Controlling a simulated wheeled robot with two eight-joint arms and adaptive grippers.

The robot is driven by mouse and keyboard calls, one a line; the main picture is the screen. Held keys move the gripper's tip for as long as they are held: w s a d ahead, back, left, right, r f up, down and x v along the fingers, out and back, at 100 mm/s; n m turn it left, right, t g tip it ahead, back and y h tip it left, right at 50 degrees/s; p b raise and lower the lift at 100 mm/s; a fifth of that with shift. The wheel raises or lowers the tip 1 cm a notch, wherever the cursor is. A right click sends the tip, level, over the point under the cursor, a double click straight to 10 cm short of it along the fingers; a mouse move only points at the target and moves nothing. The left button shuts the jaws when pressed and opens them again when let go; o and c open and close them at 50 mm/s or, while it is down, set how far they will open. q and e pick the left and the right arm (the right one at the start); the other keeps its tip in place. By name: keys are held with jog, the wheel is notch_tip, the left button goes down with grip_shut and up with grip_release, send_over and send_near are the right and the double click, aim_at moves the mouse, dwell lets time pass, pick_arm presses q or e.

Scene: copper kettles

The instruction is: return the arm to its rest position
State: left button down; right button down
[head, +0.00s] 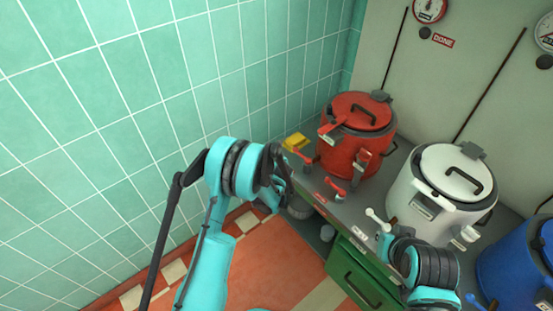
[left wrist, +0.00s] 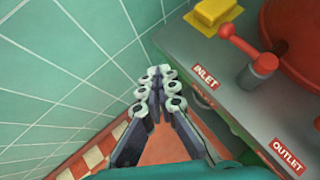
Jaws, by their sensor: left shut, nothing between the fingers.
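My left arm rises from the bottom of the head view, and its gripper (head: 278,168) is partly hidden behind the wrist, left of the red kettle (head: 355,140). In the left wrist view the left gripper (left wrist: 158,88) has its fingers together with nothing between them. It hangs over the floor beside the counter's left edge, apart from the kettle and its red lever (left wrist: 250,55).
A grey counter (head: 358,207) carries the red kettle, a white kettle (head: 437,182) and a yellow block (head: 295,141). A blue kettle (head: 520,265) is at far right. Green drawers (head: 352,275) sit below. Tiled wall (head: 110,110) bounds the left; orange floor (head: 270,270) is open.

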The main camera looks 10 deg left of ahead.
dwell(0.5)
pick_arm(q)
jog(key=s+a+r+n+g+h, duration=0.1)
jog(key=s+r+n, duration=0.6)
jog(key=r, duration=0.3)
jog(key=s+r+n+h, duration=0.1)
jog(key=s+r+n, duration=0.65)
jog(key=r, duration=0.25)
jog(key=s+d+r+n+g+h, duration=0.1)
jog(key=s+r+n, duration=0.1)
jog(key=s+n, duration=1.5)
jog(key=s, duration=0.6)
jog(key=shift+s+d+r+h, duration=0.15)
jog(key=shift+r+h, duration=0.15)
